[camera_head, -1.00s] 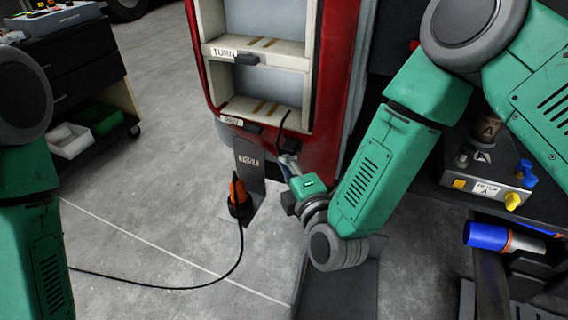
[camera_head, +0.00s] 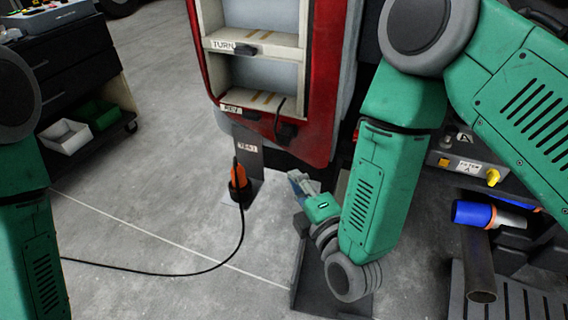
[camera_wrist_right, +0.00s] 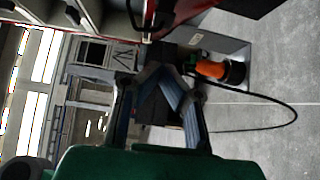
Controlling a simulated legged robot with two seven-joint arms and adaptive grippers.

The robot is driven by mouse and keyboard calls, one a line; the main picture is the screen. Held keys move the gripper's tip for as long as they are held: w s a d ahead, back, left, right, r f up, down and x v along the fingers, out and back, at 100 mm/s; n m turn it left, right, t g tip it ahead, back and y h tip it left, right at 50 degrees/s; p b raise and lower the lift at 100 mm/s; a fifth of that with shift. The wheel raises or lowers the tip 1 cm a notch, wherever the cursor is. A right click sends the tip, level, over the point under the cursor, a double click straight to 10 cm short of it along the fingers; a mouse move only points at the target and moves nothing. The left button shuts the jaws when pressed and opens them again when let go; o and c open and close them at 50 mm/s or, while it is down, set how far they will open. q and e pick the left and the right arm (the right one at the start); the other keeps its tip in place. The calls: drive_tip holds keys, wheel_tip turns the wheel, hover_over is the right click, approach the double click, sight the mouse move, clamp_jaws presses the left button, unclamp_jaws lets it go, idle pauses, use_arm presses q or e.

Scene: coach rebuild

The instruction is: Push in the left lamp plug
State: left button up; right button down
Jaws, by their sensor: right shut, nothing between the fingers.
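The red lamp housing (camera_head: 330,75) stands at upper middle, with pale compartments labelled TURN and REV. A small black plug (camera_head: 246,49) sits at the TURN ledge. A black plug with a short cable (camera_head: 286,132) sits at the housing's lower right, below the REV ledge. Another dark piece (camera_head: 249,115) is beside the REV label. I cannot tell which is the left lamp plug, or how deep any sits. My right gripper (camera_head: 295,178) is shut and empty, below and apart from the cabled plug; its fingers (camera_wrist_right: 163,78) meet in the wrist view. My left gripper is out of view.
An orange plug-like piece (camera_head: 238,175) stands in a black holder by the TEST post (camera_head: 248,150), its cable running left across the floor. A black cart (camera_head: 70,60) is at left. A bench with a yellow-knobbed box (camera_head: 468,168) is at right. Open floor lies at lower left.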

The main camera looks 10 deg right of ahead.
drive_tip(key=s+d+f+m+g+h, duration=0.1)
drive_tip(key=s+d+f+m+g, duration=0.35)
drive_tip(key=f, duration=0.25)
drive_tip(key=s+d+f+m+g+h, duration=0.1)
drive_tip(key=s+d+f+m+g, duration=0.25)
drive_tip(key=s+f+m, duration=0.35)
drive_tip(key=s+d+f+m+g+h, duration=0.1)
drive_tip(key=s+d+f+m+g, duration=0.2)
drive_tip(key=s, duration=0.4)
drive_tip(key=s+d+f+m+g+h, duration=0.1)
drive_tip(key=s+d+f+m+g, duration=0.2)
drive_tip(key=s+d+m+g, duration=0.2)
drive_tip(key=s+d+m, duration=0.1)
drive_tip(key=s, duration=0.2)
drive_tip(key=shift+d+f+g+h, duration=0.3)
drive_tip(key=shift+d+g, duration=0.1)
drive_tip(key=shift+d, duration=0.1)
